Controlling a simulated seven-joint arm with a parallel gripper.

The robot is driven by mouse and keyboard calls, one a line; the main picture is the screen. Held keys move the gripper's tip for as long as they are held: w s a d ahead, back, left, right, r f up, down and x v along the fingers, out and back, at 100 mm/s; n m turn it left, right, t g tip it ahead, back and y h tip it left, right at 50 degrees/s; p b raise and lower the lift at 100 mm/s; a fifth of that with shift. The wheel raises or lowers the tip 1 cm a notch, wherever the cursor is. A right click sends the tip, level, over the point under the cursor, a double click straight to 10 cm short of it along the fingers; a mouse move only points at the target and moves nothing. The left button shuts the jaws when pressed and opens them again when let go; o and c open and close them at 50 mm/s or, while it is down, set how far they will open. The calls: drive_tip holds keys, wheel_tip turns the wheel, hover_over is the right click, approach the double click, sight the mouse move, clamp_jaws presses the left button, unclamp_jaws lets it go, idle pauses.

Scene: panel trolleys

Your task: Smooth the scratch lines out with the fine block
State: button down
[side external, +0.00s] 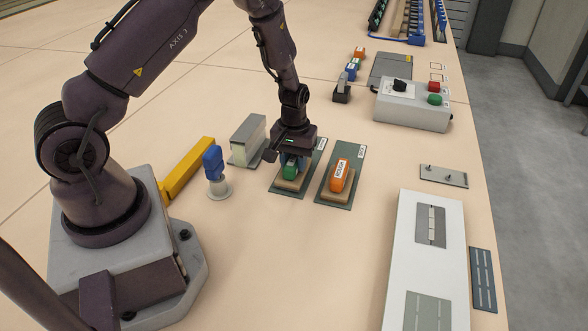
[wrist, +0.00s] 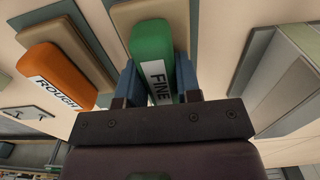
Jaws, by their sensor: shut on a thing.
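The fine block has a green handle (side external: 290,171) on a tan base (side external: 289,186) and sits at its dark green mat (side external: 278,194). In the wrist view the green handle (wrist: 152,45) carries a label reading FINE. My gripper (side external: 291,159) is shut on this handle from above, with blue fingers on both sides of it. I cannot tell whether the base touches the mat. A white panel (side external: 406,244) at the right bears a grey patch with pale marks (side external: 431,225) and a greenish patch with faint lines (side external: 428,312). Which marks are scratches is unclear.
An orange block labelled ROUGH (side external: 340,174) stands on its own mat just right of my gripper. A grey holder (side external: 248,140), a blue-handled stamp-like tool (side external: 213,163) and a yellow bar (side external: 187,169) stand to the left. A control box (side external: 412,107) is behind. Bare table lies before the mats.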

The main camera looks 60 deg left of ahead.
sight(294, 157)
drive_tip(key=shift+r, duration=1.7)
drive_tip(key=shift+r, duration=0.4)
wheel_tip(294, 157, up, 10)
drive_tip(key=r, duration=0.1)
drive_tip(key=w+d+m, duration=0.1)
drive_tip(key=w+d, duration=0.3)
drive_tip(key=d, duration=0.5)
drive_tip(key=w+d+m, duration=0.1)
drive_tip(key=w+d, duration=0.2)
drive_tip(key=d, duration=0.6)
drive_tip(key=s+d+m, duration=0.1)
drive_tip(key=s+d, duration=0.3)
drive_tip(key=d, duration=1.1)
drive_tip(key=s+d+m, duration=0.2)
drive_tip(key=s+d, duration=0.1)
drive_tip(key=d, duration=1.2)
wheel_tip(294, 157, down, 6)
drive_tip(key=shift+a, duration=0.15)
